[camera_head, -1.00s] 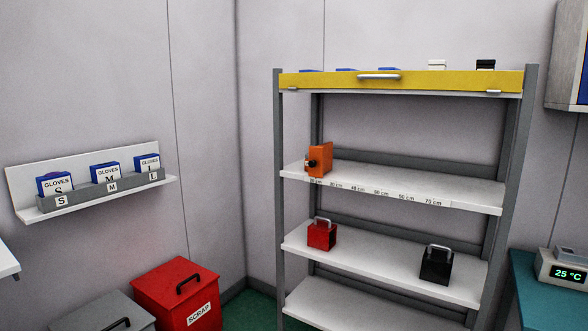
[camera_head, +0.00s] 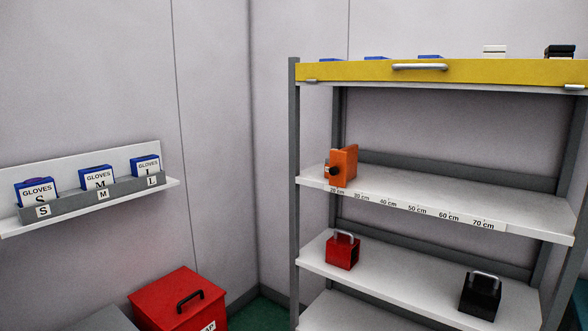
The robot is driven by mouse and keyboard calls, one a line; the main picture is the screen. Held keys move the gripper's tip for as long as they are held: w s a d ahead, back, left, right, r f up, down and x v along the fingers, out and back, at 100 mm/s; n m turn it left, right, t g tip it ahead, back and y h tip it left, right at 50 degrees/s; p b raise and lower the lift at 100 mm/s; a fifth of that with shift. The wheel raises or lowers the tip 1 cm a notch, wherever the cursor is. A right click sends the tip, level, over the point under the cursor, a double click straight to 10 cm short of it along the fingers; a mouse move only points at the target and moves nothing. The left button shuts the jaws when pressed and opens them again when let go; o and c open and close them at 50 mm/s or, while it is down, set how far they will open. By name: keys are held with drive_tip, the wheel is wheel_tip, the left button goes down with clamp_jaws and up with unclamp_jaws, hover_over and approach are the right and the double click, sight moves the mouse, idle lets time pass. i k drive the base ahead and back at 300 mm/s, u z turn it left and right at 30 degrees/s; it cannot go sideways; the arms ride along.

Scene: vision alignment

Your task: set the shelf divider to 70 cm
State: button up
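The orange shelf divider (camera_head: 344,166) stands upright near the left end of the upper white shelf (camera_head: 530,208). It has a black knob (camera_head: 334,171) on its left side. A scale strip (camera_head: 414,210) runs along the shelf's front edge, with marks from about 20 cm at the left to 70 cm (camera_head: 484,224) toward the right. The divider stands by the lowest mark at the left. My gripper is not in view.
A yellow bar with a handle (camera_head: 420,67) crosses the rack's top. A red block (camera_head: 342,252) and a black block (camera_head: 480,293) with handles stand on the shelf below. A glove holder (camera_head: 95,196) hangs at left, above a red scrap bin (camera_head: 180,300).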

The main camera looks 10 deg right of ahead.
sight(343, 162)
drive_tip(key=u, duration=0.35)
drive_tip(key=i, duration=0.85)
drive_tip(key=u, duration=0.55)
drive_tip(key=i, duration=0.6)
drive_tip(key=u, duration=0.2)
